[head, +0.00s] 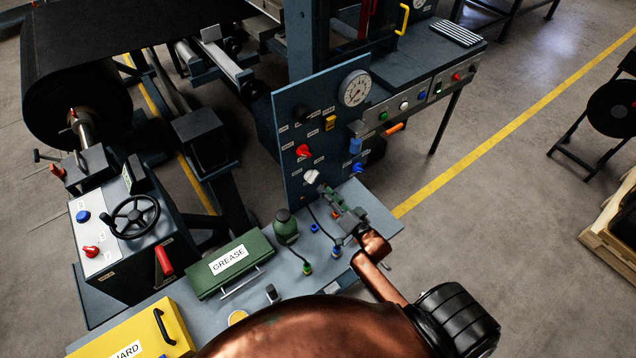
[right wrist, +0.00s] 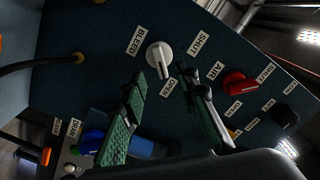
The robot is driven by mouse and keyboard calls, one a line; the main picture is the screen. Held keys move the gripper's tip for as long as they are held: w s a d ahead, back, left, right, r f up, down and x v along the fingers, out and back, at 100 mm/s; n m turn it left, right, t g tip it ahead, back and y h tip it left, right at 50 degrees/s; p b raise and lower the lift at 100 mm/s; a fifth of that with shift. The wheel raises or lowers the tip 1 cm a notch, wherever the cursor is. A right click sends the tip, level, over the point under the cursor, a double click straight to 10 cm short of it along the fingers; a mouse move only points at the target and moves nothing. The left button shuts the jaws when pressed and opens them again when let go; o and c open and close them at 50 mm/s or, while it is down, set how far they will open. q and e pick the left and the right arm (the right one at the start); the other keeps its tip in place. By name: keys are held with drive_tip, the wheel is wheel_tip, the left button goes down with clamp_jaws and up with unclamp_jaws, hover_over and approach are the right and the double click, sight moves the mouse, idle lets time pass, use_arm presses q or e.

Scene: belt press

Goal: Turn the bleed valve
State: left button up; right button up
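The bleed valve is a white knob (right wrist: 158,55) on the dark blue panel, beside labels reading BLEED, SHUT and OPEN. In the right wrist view its narrow grip points down, toward the OPEN label. In the head view the knob (head: 311,176) is at the panel's lower part. My right gripper (right wrist: 160,78) is open, with its green-padded fingers on either side of the knob's line. The fingertips are close to the knob; whether they touch it I cannot tell. In the head view the right gripper (head: 326,190) is just in front of the knob. My left gripper is not in view.
A red knob (right wrist: 239,84) labelled AIR is close to the right finger. A blue knob (right wrist: 92,140) is below the left finger. A green grease box (head: 225,266) and a dark green bottle (head: 286,228) stand on the bench left of the right gripper.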

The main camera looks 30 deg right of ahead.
sight(315, 179)
drive_tip(key=w, duration=0.5)
drive_tip(key=shift+w+a, duration=0.25)
drive_tip(key=shift+w, duration=0.15)
drive_tip(key=shift+c, duration=0.2)
clamp_jaws()
